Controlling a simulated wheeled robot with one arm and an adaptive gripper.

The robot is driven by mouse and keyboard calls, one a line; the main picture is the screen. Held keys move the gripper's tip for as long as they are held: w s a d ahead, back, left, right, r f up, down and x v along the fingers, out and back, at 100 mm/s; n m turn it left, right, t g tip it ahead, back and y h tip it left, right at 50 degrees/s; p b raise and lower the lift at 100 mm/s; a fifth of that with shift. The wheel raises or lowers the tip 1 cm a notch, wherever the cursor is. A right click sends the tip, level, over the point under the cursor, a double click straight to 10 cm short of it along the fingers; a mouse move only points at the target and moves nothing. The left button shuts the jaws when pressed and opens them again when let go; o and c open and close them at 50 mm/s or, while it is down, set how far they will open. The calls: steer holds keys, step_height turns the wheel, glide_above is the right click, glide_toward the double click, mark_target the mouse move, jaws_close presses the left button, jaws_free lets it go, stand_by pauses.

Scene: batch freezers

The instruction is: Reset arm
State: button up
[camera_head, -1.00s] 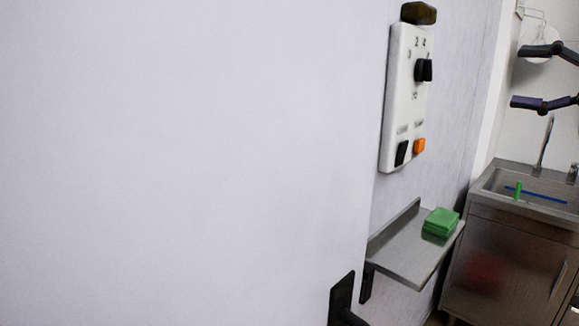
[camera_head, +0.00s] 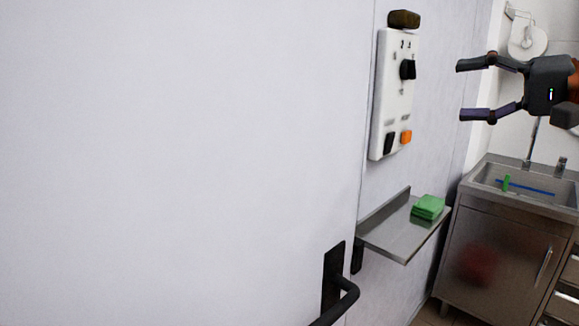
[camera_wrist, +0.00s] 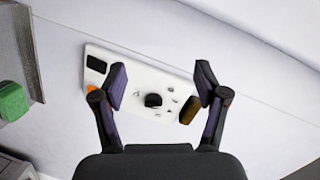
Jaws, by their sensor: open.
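My gripper (camera_head: 474,90) is at the upper right in the head view, its two fingers apart and pointing left, with nothing between them. In the wrist view my gripper (camera_wrist: 160,80) is open in front of the white control panel (camera_wrist: 139,64). The panel also shows in the head view (camera_head: 392,112), to the left of the fingers, with a black knob (camera_head: 407,69), a black switch and an orange switch (camera_head: 406,137). The fingers look apart from the panel, though the exact gap cannot be told.
A metal shelf (camera_head: 383,236) with a green folded cloth (camera_head: 428,207) juts from the wall below the panel. A black door handle (camera_head: 338,290) sticks out at the bottom. A steel sink cabinet (camera_head: 495,250) stands at the right. A pale door (camera_head: 180,160) fills the left.

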steer(key=s+a+f+n+g+h+p, duration=0.1)
steer(key=a+f+g, duration=0.1)
steer(key=a+f, duration=0.35)
steer(key=s+a+f+n+g+h+p, duration=0.1)
steer(key=s+a+f+g, duration=0.15)
steer(key=a, duration=0.55)
steer(key=s+a+f+n+g+h, duration=0.1)
steer(key=s+a+f+g+h, duration=0.3)
steer(key=f, duration=0.7)
steer(key=s+d+f+g+h+p, duration=0.1)
steer(key=s+d+f+h, duration=0.2)
steer(key=s+f, duration=0.7)
steer(key=s+d+f+g+h+p, duration=0.2)
steer(key=s+d+f+h, duration=0.1)
steer(key=s+f, duration=0.7)
steer(key=shift+d+f+h, duration=0.4)
steer(key=shift+d+f, duration=0.35)
steer(key=shift+f, duration=0.2)
steer(key=shift+s, duration=0.1)
